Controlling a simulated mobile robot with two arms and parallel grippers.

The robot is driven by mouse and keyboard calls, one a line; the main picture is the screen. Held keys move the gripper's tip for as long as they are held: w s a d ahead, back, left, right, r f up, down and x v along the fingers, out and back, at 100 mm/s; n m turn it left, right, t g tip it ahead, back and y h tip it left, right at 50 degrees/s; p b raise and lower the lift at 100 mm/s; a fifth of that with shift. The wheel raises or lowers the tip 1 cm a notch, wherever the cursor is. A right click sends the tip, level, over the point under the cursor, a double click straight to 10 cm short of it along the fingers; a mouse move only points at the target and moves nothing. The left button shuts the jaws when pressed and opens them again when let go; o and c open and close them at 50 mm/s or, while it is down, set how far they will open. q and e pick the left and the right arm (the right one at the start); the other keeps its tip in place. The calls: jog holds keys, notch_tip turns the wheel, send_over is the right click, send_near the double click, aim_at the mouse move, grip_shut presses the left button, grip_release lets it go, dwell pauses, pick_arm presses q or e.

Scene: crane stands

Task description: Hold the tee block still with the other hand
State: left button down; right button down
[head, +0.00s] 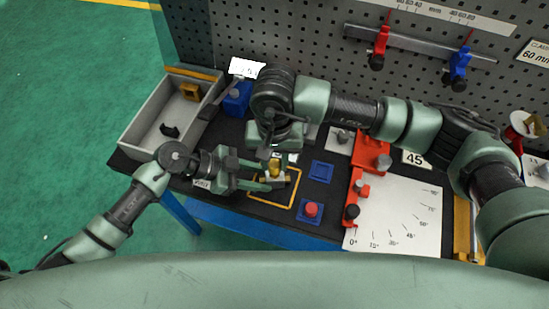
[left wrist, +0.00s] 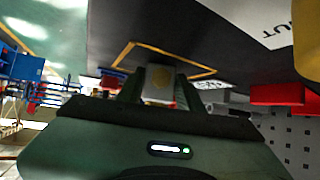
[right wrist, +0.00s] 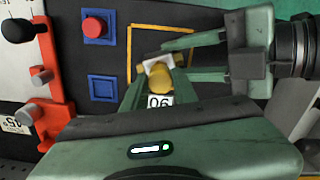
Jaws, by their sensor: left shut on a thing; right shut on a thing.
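The tee block (head: 277,179) is a small pale grey piece within the yellow-outlined square on the dark bench mat. It also shows in the left wrist view (left wrist: 158,94) and the right wrist view (right wrist: 152,63). My left gripper (head: 268,180) comes in from the left and is shut on the tee block, a finger on each side. A yellow cylindrical piece (right wrist: 160,77) is at the block, also seen in the head view (head: 275,165). My right gripper (right wrist: 158,84) is shut on this yellow piece from above. The contact between the yellow piece and block is partly hidden by the fingers.
A red button on a blue base (head: 311,210) and a blue square frame (head: 321,172) lie right of the outline. Further right are a red fixture (head: 371,152) and a white angle plate (head: 400,215). A grey bin (head: 152,112) stands at left, beside a blue block (head: 237,98).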

jog(key=shift+f, duration=0.7)
jog(key=m, duration=0.4)
jog(key=shift+m, duration=0.6)
jog(key=shift+m, duration=1.2)
jog(key=m, duration=0.2)
jog(key=shift+m, duration=0.4)
jog(key=m, duration=0.4)
jog(key=shift+a, duration=0.1)
jog(key=shift+m, duration=0.5)
